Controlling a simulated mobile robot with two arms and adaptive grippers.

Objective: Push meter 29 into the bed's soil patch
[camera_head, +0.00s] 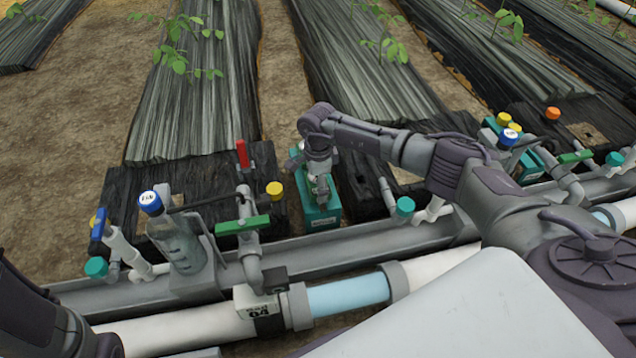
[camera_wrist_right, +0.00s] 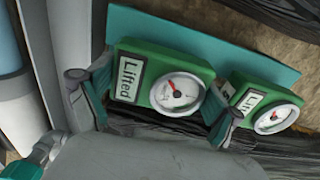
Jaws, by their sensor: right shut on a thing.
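My right gripper (camera_head: 318,178) points down at a teal holder (camera_head: 318,217) on the black film in the head view. In the right wrist view the right gripper (camera_wrist_right: 155,108) is shut on a green meter (camera_wrist_right: 145,62) with a round white dial and a label reading "Lifted". A second green meter (camera_wrist_right: 245,90) with a similar dial and label stands beside it, against the teal panel. No number 29 is readable on either. A tan soil patch (camera_head: 405,173) shows partly, behind my right arm. My left gripper is out of view.
A grey rail with pipes (camera_head: 345,293) runs across the front. Another tan patch (camera_head: 583,132) lies at right.

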